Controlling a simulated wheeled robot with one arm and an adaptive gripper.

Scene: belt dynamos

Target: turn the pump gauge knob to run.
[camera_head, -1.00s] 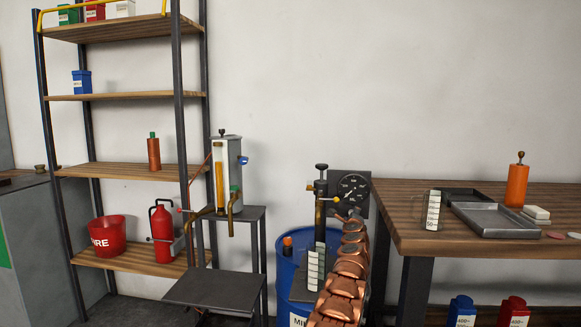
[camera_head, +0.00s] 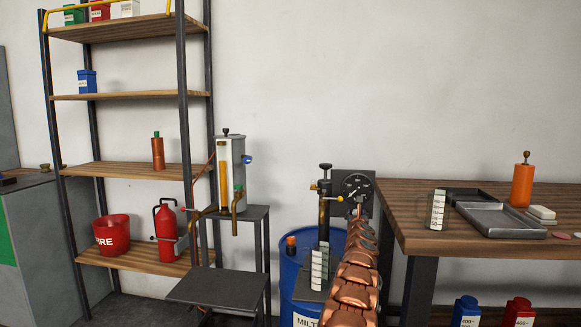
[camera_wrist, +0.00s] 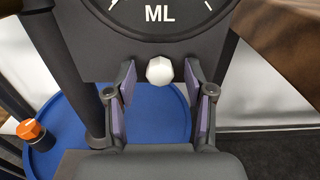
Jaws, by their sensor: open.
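The pump gauge (camera_head: 355,187) is a round black dial on a dark square plate, above the blue drum (camera_head: 290,262). In the wrist view the plate (camera_wrist: 200,30) fills the top, with "ML" on the dial. A pale faceted knob (camera_wrist: 159,71) sits below the dial. My gripper (camera_wrist: 160,80) is open, with one purple-padded finger on each side of the knob; I see gaps between both fingers and the knob. In the head view my copper arm reaches up to the gauge and hides the knob and gripper. No run mark is readable.
The pump post (camera_head: 324,205) with a brass spout stands left of the gauge. An orange-capped bottle (camera_wrist: 30,130) is at left in the wrist view. A wooden table (camera_head: 400,215) with grey trays (camera_head: 498,222) is close on the right. A dark stand (camera_head: 230,290) is on the left.

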